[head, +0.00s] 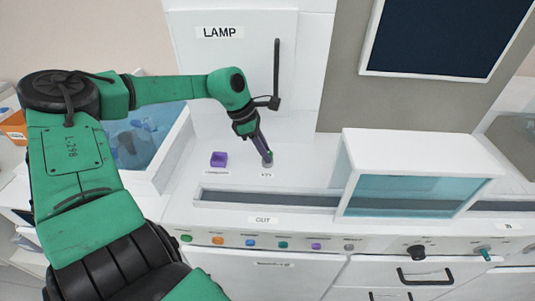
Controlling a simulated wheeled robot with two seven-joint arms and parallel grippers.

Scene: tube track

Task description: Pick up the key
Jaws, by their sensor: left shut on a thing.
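My left arm comes in from the left, and its gripper (265,157) points down to the white counter just behind a small label that seems to read KEY. The gripper is shut on a small greyish piece at its tips, the key (268,162). The fingers hide most of the key, and I cannot tell whether it still touches the counter. My right gripper is out of view.
A small purple holder (219,159) stands left of the gripper. A white cabinet labelled LAMP (220,33) with a black vertical handle (276,68) rises behind. A teal-windowed white box (412,165) stands right, over a long slot. Coloured buttons line the front edge.

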